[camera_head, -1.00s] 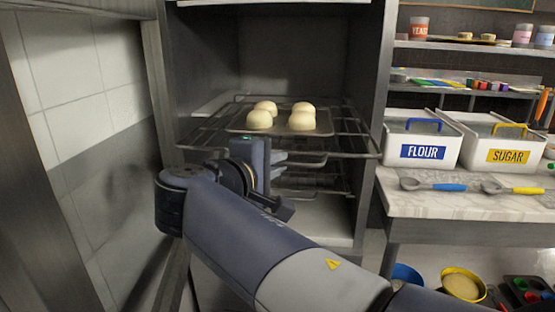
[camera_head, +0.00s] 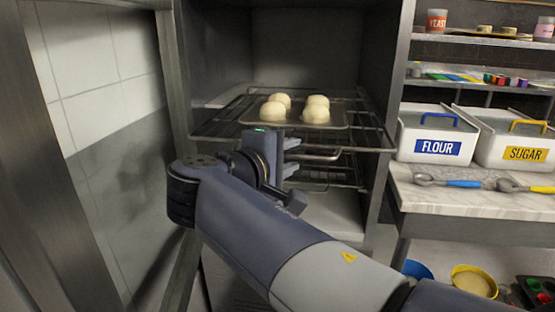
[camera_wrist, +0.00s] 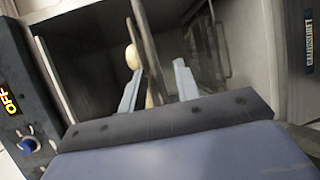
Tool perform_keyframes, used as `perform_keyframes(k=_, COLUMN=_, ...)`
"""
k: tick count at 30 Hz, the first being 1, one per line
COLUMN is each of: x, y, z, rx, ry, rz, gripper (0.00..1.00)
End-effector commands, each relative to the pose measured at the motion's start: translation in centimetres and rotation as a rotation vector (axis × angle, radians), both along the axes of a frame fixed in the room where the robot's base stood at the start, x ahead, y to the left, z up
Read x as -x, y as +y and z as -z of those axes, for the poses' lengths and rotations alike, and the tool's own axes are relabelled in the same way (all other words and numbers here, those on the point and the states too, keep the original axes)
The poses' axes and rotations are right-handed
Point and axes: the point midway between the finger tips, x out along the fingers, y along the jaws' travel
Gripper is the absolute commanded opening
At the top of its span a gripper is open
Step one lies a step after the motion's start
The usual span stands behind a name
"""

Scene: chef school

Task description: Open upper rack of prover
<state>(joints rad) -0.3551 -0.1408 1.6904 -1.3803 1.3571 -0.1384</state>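The prover (camera_head: 395,100) is an open-fronted cabinet with a dark interior. Its upper rack (camera_head: 208,134) is wire and holds a tray (camera_head: 340,128) with several pale dough balls (camera_head: 316,110). The rack's front corners overlap the prover's front frame. My gripper (camera_head: 291,157) is just below and in front of the rack's front edge, left of its middle. In the wrist view, the two fingers (camera_wrist: 158,85) are apart, with a thin brownish bar and a dough ball (camera_wrist: 133,57) seen between and beyond them. Contact with the rack cannot be told.
A lower rack (camera_head: 345,172) sits beneath. On the right, a marble counter (camera_head: 440,202) carries flour (camera_head: 437,147) and sugar (camera_head: 520,153) bins and scoops. A tiled wall (camera_head: 105,60) is on the left. A control panel marked OFF (camera_wrist: 12,100) shows in the wrist view.

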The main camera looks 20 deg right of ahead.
Motion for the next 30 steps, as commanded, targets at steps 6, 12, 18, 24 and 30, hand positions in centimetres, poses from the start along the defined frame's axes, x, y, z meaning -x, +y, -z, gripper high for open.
perform_keyframes(k=6, x=1.1, y=1.9, z=-0.5, rx=0.0, ry=-0.001, rz=-0.006, gripper=0.31)
perform_keyframes(k=12, x=2.6, y=4.3, z=-1.0, rx=0.0, ry=-0.001, rz=-0.007, gripper=0.31)
perform_keyframes(k=18, x=4.1, y=6.5, z=-1.5, rx=0.0, ry=0.0, rz=-0.006, gripper=0.31)
perform_keyframes(k=24, x=5.2, y=8.1, z=-1.8, rx=-0.001, ry=0.0, rz=-0.004, gripper=0.31)
perform_keyframes(k=30, x=5.7, y=8.7, z=-1.9, rx=-0.001, ry=-0.001, rz=-0.001, gripper=0.31)
